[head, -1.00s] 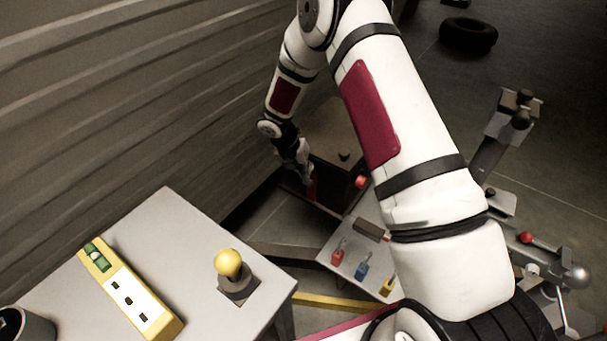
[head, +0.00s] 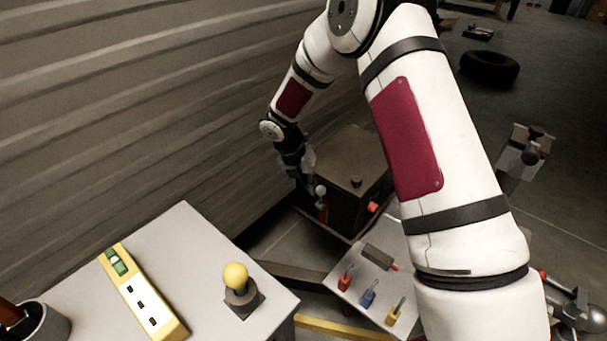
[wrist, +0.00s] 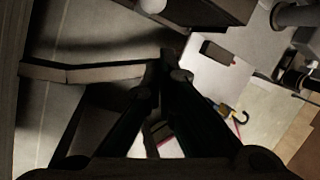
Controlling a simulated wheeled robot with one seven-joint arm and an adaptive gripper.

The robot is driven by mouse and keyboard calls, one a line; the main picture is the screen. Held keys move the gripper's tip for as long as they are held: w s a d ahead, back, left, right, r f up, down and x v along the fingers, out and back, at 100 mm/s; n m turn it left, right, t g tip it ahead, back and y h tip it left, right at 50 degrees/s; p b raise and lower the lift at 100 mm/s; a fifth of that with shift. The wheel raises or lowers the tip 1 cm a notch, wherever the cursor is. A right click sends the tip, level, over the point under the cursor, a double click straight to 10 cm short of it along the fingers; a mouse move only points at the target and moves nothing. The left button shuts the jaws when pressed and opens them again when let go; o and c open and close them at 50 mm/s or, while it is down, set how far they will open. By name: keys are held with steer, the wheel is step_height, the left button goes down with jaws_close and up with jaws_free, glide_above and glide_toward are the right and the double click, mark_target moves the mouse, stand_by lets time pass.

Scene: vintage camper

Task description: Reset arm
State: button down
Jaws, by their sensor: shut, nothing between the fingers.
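My arm reaches across the head view, white with dark red panels. My gripper (head: 318,200) is at its far end, in front of a dark box (head: 345,185) beside the corrugated wall. In the wrist view my gripper (wrist: 168,75) shows as two dark fingers with their tips together. Nothing is visible between them. A small red part shows close to the gripper in the head view; I cannot tell what it belongs to.
A grey table (head: 185,235) bears a yellow-and-white strip (head: 143,298) and a yellow ball-topped lever (head: 236,278). A lower white panel holds red (head: 345,279), blue (head: 368,295) and yellow (head: 395,313) padlock-like items. A tire (head: 489,68) lies on the floor behind.

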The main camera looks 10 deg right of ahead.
steer(key=s+d+r+m, duration=0.3)
steer(key=s+r+m, duration=0.45)
steer(key=r, duration=0.45)
steer(key=s+d+r+m, duration=0.2)
steer(key=s+r+m, duration=0.55)
steer(key=r, duration=0.45)
steer(key=s+a+r+m+t+y, duration=0.1)
steer(key=s+a+r+m+y, duration=0.15)
steer(key=s+m, duration=0.85)
steer(key=s+a+r+m+y, duration=0.1)
steer(key=s+r+m, duration=0.25)
steer(key=s, duration=1.25)
step_height(320, 180, up, 16)
steer(key=t+p, duration=0.2)
steer(key=p, duration=1.3)
steer(key=shift+d+m+t, duration=0.25)
steer(key=shift+m+t, duration=0.1)
steer(key=shift+t, duration=0.05)
steer(key=shift+f, duration=0.1)
